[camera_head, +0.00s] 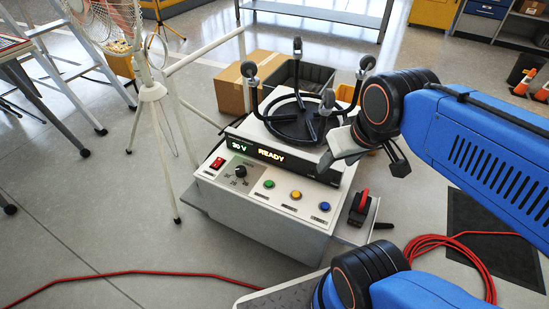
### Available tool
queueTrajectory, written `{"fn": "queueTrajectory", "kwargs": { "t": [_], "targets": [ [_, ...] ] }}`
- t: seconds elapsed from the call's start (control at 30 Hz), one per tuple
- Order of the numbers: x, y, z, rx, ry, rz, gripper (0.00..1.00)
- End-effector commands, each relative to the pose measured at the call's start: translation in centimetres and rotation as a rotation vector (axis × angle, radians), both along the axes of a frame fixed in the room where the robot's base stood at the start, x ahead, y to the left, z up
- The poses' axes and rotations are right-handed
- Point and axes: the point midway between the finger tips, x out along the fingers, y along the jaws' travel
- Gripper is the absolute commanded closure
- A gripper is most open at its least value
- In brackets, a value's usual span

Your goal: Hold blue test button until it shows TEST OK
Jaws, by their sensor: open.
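The display (270,154) reads "20 V" in green and "READY" in amber. My gripper (366,160) is open, above and to the right of the blue button and apart from it. It overlaps the unit's right upper edge in the picture. Its fingertips are only partly clear.
A red cable (450,245) coils on the floor. A white fan stand (150,93) and a cardboard box (232,92) are behind.

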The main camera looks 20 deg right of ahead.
Motion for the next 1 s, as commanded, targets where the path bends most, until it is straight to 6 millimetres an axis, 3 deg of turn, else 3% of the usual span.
{"fn": "queueTrajectory", "kwargs": {
  "t": [0.03, 0.2, 1.0],
  "targets": [
    [0.00, 0.00, 0.00, 0.000, 0.000, 0.000, 0.61],
    [0.00, 0.00, 0.00, 0.000, 0.000, 0.000, 1.00],
    [0.00, 0.00, 0.00, 0.000, 0.000, 0.000, 1.00]
  ]
}}
